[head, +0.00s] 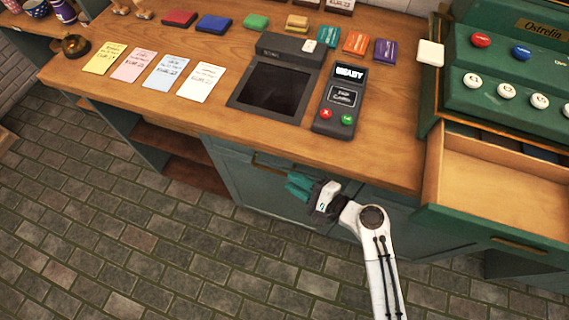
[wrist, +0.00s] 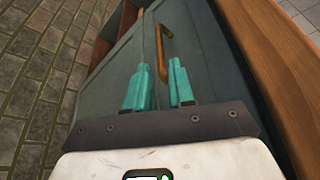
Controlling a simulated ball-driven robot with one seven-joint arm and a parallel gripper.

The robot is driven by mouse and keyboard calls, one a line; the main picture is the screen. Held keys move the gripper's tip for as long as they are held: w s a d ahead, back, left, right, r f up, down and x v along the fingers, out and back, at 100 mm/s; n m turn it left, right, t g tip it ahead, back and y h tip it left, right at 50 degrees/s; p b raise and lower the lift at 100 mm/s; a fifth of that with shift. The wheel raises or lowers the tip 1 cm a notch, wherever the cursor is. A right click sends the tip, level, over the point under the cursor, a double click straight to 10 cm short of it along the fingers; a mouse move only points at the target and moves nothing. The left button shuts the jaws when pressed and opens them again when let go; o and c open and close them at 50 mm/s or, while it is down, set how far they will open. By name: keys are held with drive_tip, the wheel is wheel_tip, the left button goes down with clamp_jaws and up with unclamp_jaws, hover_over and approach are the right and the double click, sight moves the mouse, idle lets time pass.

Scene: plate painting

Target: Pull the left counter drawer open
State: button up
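The left counter drawer has a dark green front (head: 232,172) under the wooden counter top and sits flush with the counter. Its brass bar handle (head: 268,167) shows just left of my gripper in the head view. My gripper (head: 297,185) has teal fingers and is close to the drawer front. In the wrist view, the two fingers (wrist: 158,70) are apart, and the brass handle (wrist: 166,48) lies ahead of and partly between their tips. I cannot tell whether a finger touches it. My gripper and arm hide part of the front's right side.
The counter top (head: 215,115) overhangs just above my gripper. A green cash register (head: 500,80) has its drawer (head: 497,190) open at the right. A card terminal (head: 341,100) and several coloured cards lie on the counter. Open shelves (head: 185,155) are at the left. The brick floor (head: 130,230) is clear.

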sight(276, 170)
drive_tip(key=shift+x, duration=3.55)
drive_tip(key=shift+w+d, duration=0.1)
drive_tip(key=shift+c, duration=0.2)
clamp_jaws()
